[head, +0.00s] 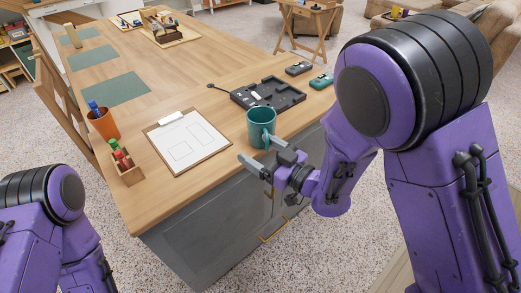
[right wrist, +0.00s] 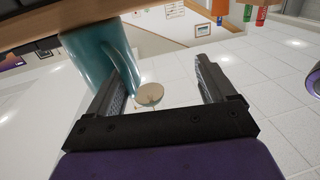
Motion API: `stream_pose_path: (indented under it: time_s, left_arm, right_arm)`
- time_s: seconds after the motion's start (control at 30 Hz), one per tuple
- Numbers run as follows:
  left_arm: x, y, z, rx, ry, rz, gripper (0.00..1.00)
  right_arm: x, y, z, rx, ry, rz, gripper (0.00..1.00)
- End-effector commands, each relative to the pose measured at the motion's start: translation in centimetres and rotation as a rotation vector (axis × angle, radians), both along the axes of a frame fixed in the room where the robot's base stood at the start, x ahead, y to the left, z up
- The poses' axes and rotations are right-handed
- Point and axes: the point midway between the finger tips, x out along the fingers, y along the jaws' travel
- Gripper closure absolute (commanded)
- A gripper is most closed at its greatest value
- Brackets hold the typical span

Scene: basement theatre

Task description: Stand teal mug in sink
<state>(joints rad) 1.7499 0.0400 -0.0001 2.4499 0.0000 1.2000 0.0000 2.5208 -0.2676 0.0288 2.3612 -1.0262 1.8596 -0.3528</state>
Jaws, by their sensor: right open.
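The teal mug (head: 261,122) stands upright on the wooden worktop, close to its front edge, its handle facing my right gripper. My right gripper (head: 256,153) is open and empty at the mug's near side. In the right wrist view the mug (right wrist: 92,52) is at the upper left, overlapping the left finger of the gripper (right wrist: 158,72). I cannot tell whether that finger touches the mug or its handle. My left arm shows at the lower left of the head view, but its gripper is out of frame. No sink is visible.
Left are a clipboard (head: 187,138), a wooden marker holder (head: 127,170) and an orange cup (head: 103,124). Green mats (head: 108,88) lie farther back. Bare wood surrounds the clipboard.

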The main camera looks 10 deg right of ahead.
Motion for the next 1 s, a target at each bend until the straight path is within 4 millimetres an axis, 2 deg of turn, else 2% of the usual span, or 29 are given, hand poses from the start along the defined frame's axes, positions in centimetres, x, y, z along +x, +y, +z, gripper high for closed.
stream_pose_path:
  time_s: [0.27, 0.37, 0.47, 0.57, 0.63, 0.77, 1.0]
  left_arm:
    - [0.0, 0.0, -0.1, 0.000, 0.000, 0.000, 0.57]
    - [0.0, 0.0, -0.5, 0.000, 0.000, 0.000, 0.57]
    - [0.0, 0.0, -1.1, 0.000, 0.000, 0.000, 0.57]
    - [0.0, 0.0, 0.1, 0.000, 0.000, 0.000, 0.57]
    - [0.0, 0.0, 2.5, 0.000, 0.000, 0.000, 0.57]
    - [0.0, 0.0, 4.9, 0.000, 0.000, 0.000, 0.57]
    - [0.0, 0.0, 5.8, 0.000, 0.000, 0.000, 0.57]
  right_arm:
    - [-0.1, -0.1, 0.0, 0.001, -0.001, -0.003, 0.00]
    - [-0.8, -0.7, -0.2, -0.001, 0.001, -0.004, 0.00]
    - [-2.4, -1.8, -0.3, 0.002, 0.001, -0.005, 0.00]
    - [-4.4, -3.3, 0.2, 0.003, 0.006, -0.006, 0.00]
    - [-5.1, -3.7, 1.0, 0.003, 0.007, 0.000, 0.00]
    - [-6.5, -4.8, 0.9, 0.004, 0.009, -0.006, 0.00]
    - [-8.4, -6.2, 0.2, 0.002, 0.002, -0.005, 0.00]
